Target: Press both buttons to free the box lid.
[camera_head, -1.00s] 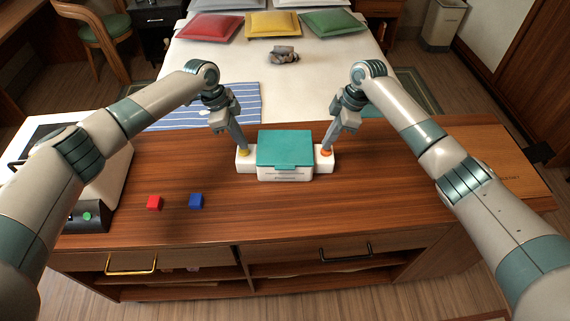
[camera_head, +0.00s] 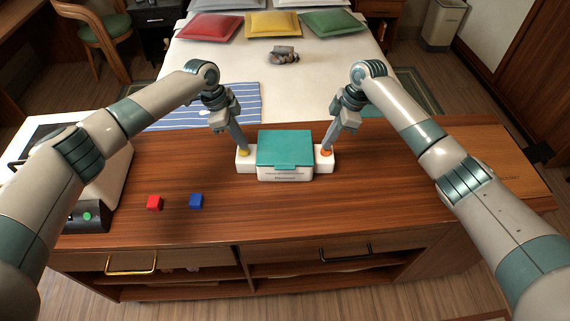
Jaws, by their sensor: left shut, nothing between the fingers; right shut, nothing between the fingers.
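A white box (camera_head: 284,174) with a teal lid (camera_head: 285,147) stands on the wooden counter. The lid lies closed on the box. A yellow button (camera_head: 243,153) sits on a white block at the box's left side, and an orange button (camera_head: 326,152) on a white block at its right side. My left gripper (camera_head: 243,150) is shut, with its tip at the yellow button. My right gripper (camera_head: 326,149) is shut, with its tip at the orange button. The fingertips partly cover both buttons, so I cannot tell how far either is pressed.
A device with a green button (camera_head: 87,216) stands at the left end. The counter (camera_head: 290,215) in front of the box is clear.

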